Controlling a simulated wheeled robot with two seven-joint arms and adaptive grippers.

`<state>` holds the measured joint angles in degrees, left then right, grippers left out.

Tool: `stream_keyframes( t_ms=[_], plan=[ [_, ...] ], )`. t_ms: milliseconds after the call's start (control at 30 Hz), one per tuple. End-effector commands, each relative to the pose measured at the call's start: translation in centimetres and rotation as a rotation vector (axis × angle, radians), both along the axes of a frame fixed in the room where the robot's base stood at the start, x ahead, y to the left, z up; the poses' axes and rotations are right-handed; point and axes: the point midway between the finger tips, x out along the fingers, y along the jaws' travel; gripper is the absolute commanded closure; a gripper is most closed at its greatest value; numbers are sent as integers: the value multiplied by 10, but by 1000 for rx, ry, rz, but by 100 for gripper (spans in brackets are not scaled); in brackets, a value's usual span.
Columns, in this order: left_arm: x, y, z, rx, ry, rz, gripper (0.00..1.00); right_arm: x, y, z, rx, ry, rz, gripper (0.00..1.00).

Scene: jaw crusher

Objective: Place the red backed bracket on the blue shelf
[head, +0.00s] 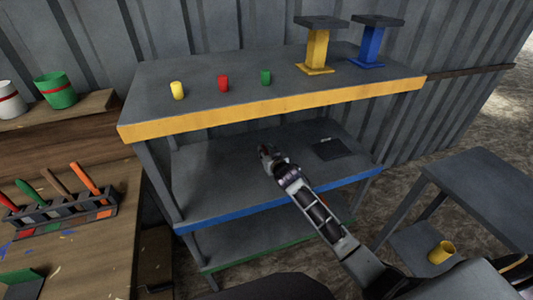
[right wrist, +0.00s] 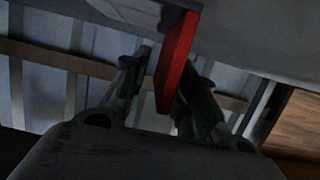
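My right gripper (head: 264,151) reaches in over the blue-edged middle shelf (head: 225,196), below the yellow-edged top shelf. In the right wrist view a flat red piece (right wrist: 177,62), which looks like the bracket's red back, runs between the fingers. It lies close to one finger and hides part of it. A narrow gap seems to show on its other side, so I cannot tell if the fingers grip it. In the head view no red back can be made out. A dark flat plate (head: 329,150) lies on the blue shelf, right of the gripper. My left gripper is not in view.
On the yellow-edged shelf (head: 270,104) stand a yellow bracket (head: 318,48), a blue bracket (head: 372,47) and small yellow, red and green cups. A workbench with a tool rack (head: 62,215) is at left. A grey table (head: 485,190) is at right. The blue shelf's left part is clear.

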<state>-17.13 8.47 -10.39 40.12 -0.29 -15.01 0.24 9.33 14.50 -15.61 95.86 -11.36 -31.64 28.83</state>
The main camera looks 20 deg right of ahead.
Motion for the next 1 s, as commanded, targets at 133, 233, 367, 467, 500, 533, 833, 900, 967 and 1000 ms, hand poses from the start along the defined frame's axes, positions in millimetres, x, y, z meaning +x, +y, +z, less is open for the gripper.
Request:
stream_keyframes(
  t_ms=[133, 233, 367, 467, 500, 533, 833, 900, 967, 1000],
  plan=[
    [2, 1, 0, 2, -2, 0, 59, 0, 0, 0, 0, 0, 0, 72],
    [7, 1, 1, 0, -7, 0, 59, 0, 0, 2, 0, -1, 0, 72],
    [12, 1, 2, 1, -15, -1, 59, -3, 0, 3, 0, 0, 0, 72],
    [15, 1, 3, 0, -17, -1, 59, -9, 0, 4, 0, 1, 0, 72],
    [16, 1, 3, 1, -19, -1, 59, -11, 0, 5, 0, 1, 0, 72],
    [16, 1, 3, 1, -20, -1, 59, -13, 0, 6, 0, 0, 0, 72],
    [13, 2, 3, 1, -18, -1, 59, -40, -1, 14, 0, 0, 0, 72],
    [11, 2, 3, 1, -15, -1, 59, -46, -1, 16, 0, 1, 0, 72],
    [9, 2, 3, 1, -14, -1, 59, -51, -2, 18, 0, 1, 0, 72],
    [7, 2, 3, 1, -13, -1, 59, -55, -2, 19, 0, 1, 0, 72]
  ],
)
